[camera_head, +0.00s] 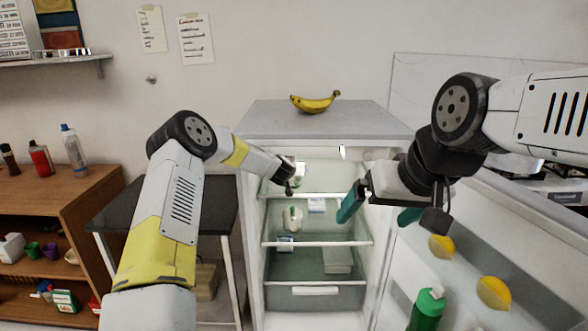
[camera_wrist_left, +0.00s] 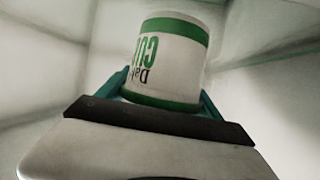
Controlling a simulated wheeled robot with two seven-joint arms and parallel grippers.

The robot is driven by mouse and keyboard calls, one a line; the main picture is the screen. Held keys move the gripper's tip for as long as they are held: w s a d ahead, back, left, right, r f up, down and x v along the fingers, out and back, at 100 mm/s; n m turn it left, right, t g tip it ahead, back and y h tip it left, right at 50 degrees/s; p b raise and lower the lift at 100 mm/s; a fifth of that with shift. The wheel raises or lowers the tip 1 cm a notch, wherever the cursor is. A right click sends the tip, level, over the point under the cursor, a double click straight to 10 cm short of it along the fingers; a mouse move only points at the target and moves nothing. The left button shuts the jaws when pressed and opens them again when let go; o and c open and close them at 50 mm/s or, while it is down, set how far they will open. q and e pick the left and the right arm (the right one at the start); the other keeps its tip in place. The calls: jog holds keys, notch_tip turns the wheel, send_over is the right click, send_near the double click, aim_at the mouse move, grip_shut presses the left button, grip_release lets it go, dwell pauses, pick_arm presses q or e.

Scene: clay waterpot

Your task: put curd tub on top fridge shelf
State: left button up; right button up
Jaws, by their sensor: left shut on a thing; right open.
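The curd tub (camera_wrist_left: 168,62) is white with green bands and lettering. In the left wrist view it is between the teal fingers of my left gripper (camera_wrist_left: 165,92), which is shut on it. In the head view the tub (camera_head: 300,169) shows small inside the fridge's top compartment, beside my left gripper (camera_head: 292,184). The top fridge shelf (camera_head: 325,190) has a pale front edge just below. I cannot tell whether the tub touches it. My right gripper (camera_head: 380,208) is open and empty in front of the fridge's right side.
The fridge (camera_head: 255,255) stands open, with small items on its lower shelves. Its door (camera_head: 455,250) at the right holds lemons (camera_head: 493,292) and a green bottle (camera_head: 427,309). A banana (camera_head: 314,103) lies on top. A dark side table (camera_head: 215,200) stands left.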

dwell(0.3)
pick_arm(q)
jog(key=o, duration=1.8)
jog(key=shift+o, duration=0.2)
jog(key=shift+s+r, duration=0.25)
jog(key=v, duration=1.1)
jog(key=shift+s, duration=0.2)
